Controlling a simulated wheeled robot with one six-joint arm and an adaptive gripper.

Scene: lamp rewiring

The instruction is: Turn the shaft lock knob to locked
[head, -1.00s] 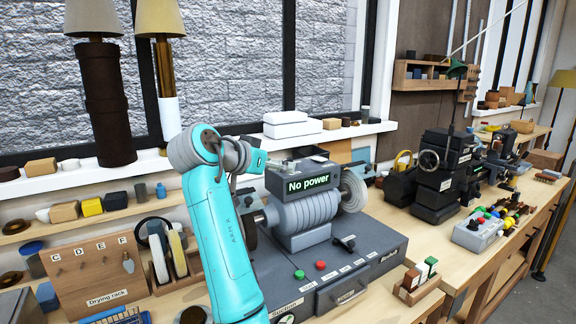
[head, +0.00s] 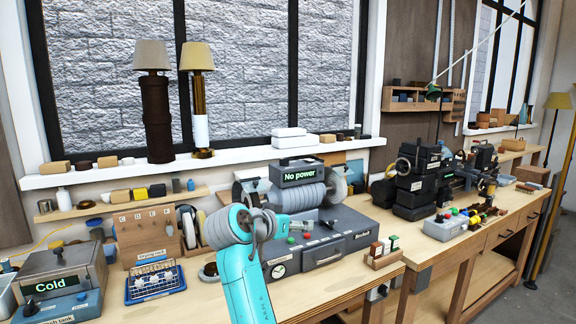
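The grey polishing machine with a "No power" display (head: 298,174) stands on the bench in the middle of the head view. A small black knob (head: 330,224) stands on its front deck; it may be the shaft lock knob, but I cannot read its label or setting. My gripper (head: 308,226) is at the end of my teal arm, over the left part of the machine's deck, close to the left of that knob. Its fingers are too small to tell open from shut. My arm hides part of the machine's left side.
A red-and-green handled stamp rack (head: 384,254) stands at the bench edge, right of the machine. A tank reading "Cold" (head: 55,285), a blue rack (head: 155,284) and a drying board (head: 146,236) are at left. Two lamps stand on the sill.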

